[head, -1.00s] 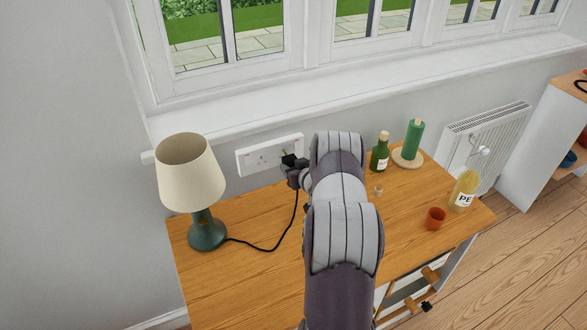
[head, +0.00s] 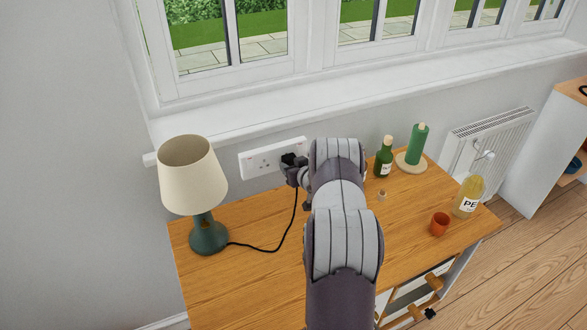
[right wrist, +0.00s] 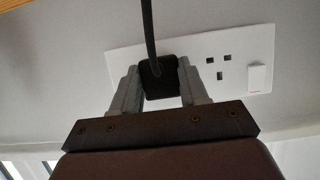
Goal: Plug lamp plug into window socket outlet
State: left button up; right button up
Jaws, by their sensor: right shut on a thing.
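The lamp (head: 192,178) with a cream shade and teal base stands at the left of the wooden table. Its black cord (head: 270,248) runs over the table up to the black plug (head: 293,160). The white double socket outlet (head: 262,160) is on the wall under the window sill. My right gripper (head: 298,172) is shut on the plug. In the right wrist view the plug (right wrist: 158,78) sits between both fingers, against the outlet's (right wrist: 205,60) left socket position. The other socket's holes and a switch are bare. The pins are hidden, so the depth cannot be told. My left gripper is not in view.
A green bottle (head: 383,160), a green roll on a holder (head: 416,145), a small cork-like piece (head: 382,195), an orange cup (head: 440,223) and a yellow bottle (head: 467,196) stand on the table's (head: 235,285) right part. A radiator (head: 490,140) is beyond.

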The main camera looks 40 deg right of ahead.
jog(key=shift+w+d+r, duration=0.1)
jog(key=shift+w, duration=0.15)
jog(key=o, duration=1.2)
jog(key=shift+o, duration=0.3)
jog(key=v, duration=1.2)
jog(key=shift+s, duration=0.3)
